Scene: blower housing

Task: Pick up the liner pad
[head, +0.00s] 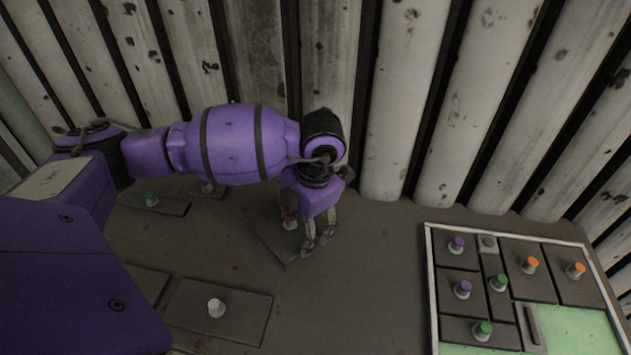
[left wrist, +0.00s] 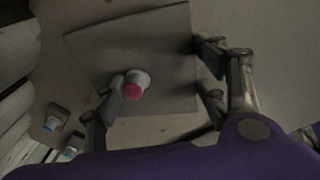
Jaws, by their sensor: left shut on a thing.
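A dark grey square liner pad (head: 270,238) with a pink-topped white knob is at my left gripper (head: 317,246), in the middle of the head view. In the left wrist view the pad (left wrist: 160,45) lies between and beyond the fingers. My left gripper (left wrist: 160,86) is shut on the pad; one finger is right beside the knob, and the opposite fingers are at the pad's right edge. The fingers hide part of the pad. I cannot tell whether it is clear of the table. My right gripper is not in view.
A white-rimmed tray (head: 430,285) at right holds several dark pads with purple, green and orange knobs; bare green floor (head: 575,325) shows at its front. A white-knobbed pad (head: 245,315) and a green-knobbed pad (head: 170,208) lie at left. Pale ribbed wall (head: 400,90) stands behind.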

